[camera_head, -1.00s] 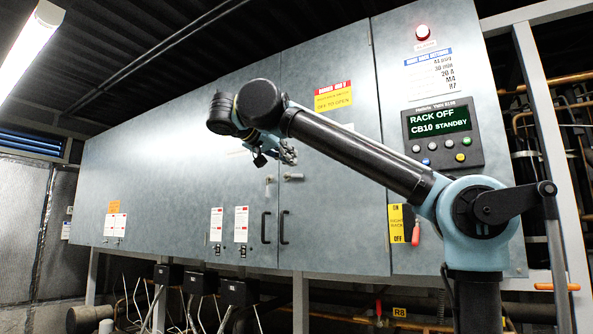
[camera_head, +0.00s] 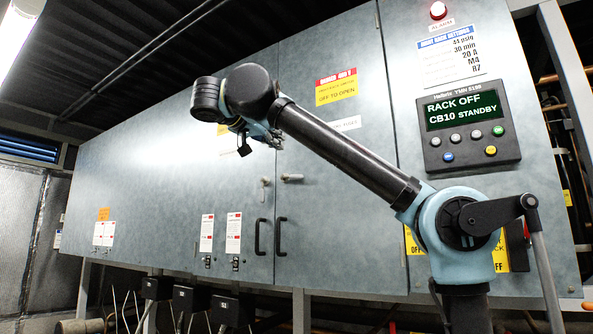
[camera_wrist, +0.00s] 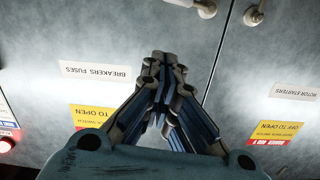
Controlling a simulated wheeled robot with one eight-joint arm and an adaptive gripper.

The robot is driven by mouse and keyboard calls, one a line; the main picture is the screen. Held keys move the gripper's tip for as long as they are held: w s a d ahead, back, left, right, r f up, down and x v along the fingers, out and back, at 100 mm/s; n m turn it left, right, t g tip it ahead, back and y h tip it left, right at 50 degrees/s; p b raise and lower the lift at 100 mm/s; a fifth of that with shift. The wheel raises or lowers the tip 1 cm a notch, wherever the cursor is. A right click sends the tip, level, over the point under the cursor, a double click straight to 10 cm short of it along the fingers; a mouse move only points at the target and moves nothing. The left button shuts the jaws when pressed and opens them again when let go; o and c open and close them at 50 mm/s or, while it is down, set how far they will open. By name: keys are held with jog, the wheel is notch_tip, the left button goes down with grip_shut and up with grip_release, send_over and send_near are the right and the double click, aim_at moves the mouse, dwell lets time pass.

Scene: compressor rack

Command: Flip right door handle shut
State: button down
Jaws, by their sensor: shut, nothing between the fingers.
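The right door handle (camera_head: 292,178) is a small metal lever lying sideways on the right cabinet door, near the seam. It also shows at the top edge of the wrist view (camera_wrist: 200,7), where the picture is upside down. The left door's similar lever (camera_head: 265,188) hangs downward across the seam; part of it shows in the wrist view (camera_wrist: 254,14). My gripper (camera_head: 275,141) is up and slightly left of the right handle, apart from it in both views. Its fingers (camera_wrist: 164,56) are together and empty.
Two black pull handles (camera_head: 280,237) stand out below the levers. The control panel (camera_head: 466,127) is at right, reading RACK OFF and CB10 STANDBY. Yellow warning signs (camera_head: 336,88) are on the doors. The door faces around my gripper are otherwise flat.

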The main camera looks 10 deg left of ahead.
jog(key=shift+w, duration=0.1)
send_over(292, 177)
jog(key=s+d, duration=0.2)
jog(key=s, duration=0.1)
jog(key=f, duration=0.3)
jog(key=shift+a+f, duration=0.1)
jog(key=shift+a, duration=0.15)
jog(key=shift+w+f, duration=0.2)
jog(key=shift+f, duration=0.45)
jog(key=shift+w+d+f, duration=0.1)
jog(key=shift+f+m, duration=0.1)
jog(key=shift+m, duration=0.2)
